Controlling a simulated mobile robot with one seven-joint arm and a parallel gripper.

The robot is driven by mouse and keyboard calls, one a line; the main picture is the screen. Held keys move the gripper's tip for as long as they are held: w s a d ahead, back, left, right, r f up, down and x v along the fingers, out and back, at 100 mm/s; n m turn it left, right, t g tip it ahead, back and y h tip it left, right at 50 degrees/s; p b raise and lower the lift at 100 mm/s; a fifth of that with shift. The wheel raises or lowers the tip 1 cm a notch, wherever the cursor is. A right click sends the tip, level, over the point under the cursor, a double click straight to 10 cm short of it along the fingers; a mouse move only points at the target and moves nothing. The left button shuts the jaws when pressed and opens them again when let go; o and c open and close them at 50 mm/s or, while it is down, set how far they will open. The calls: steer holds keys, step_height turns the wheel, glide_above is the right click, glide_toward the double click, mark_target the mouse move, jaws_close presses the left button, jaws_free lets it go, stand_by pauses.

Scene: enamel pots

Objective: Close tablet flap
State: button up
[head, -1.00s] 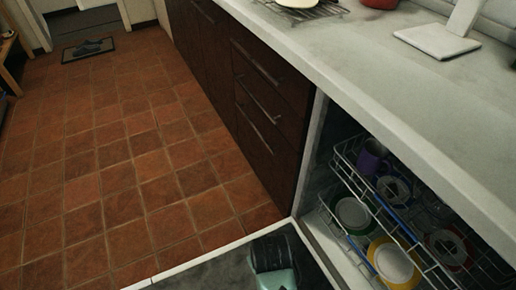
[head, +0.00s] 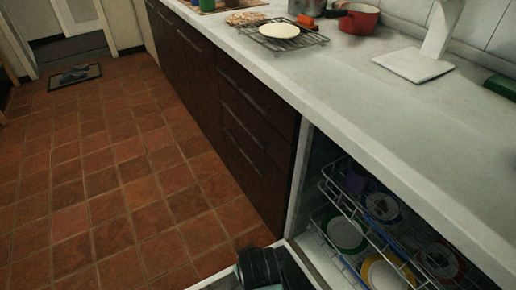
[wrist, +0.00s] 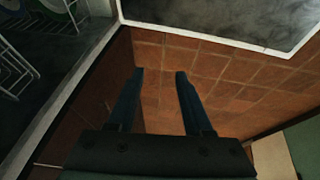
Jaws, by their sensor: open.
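The tablet flap cannot be made out in either view. The open dishwasher door shows its dark inner panel and white rim at the bottom of the head view (head: 298,272). In the wrist view the dark panel with its white rim (wrist: 225,12) fills the top right, and no flap shows on that part. My gripper (wrist: 160,72) is open and empty, its two fingers apart over the floor tiles, short of the panel's rim in the picture. In the head view a dark piece of my arm covers part of the door; the fingertips do not show there.
The dishwasher racks (head: 375,235) hold plates and cups, inside the opening to the right. The counter (head: 350,110) runs above, with a wire rack (head: 285,42) and a red pot (head: 358,18). Dark drawers (head: 240,120) stand left of the opening.

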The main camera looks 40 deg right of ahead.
steer(key=s+a+f+g+y+b, duration=0.2)
steer(key=s+f+g+y+b, duration=0.15)
steer(key=s+f, duration=1.1)
steer(key=shift+g+h, duration=0.25)
steer(key=shift+h, duration=0.2)
steer(key=f+b, duration=0.2)
steer(key=f, duration=0.2)
steer(key=w+f+b, duration=0.1)
steer(key=f+b, duration=0.1)
steer(key=f, duration=0.3)
steer(key=w+f+b, duration=0.1)
steer(key=f+b, duration=0.2)
steer(key=f, duration=0.2)
steer(key=shift+a, duration=0.1)
steer(key=shift+r, duration=0.1)
jaws_close()
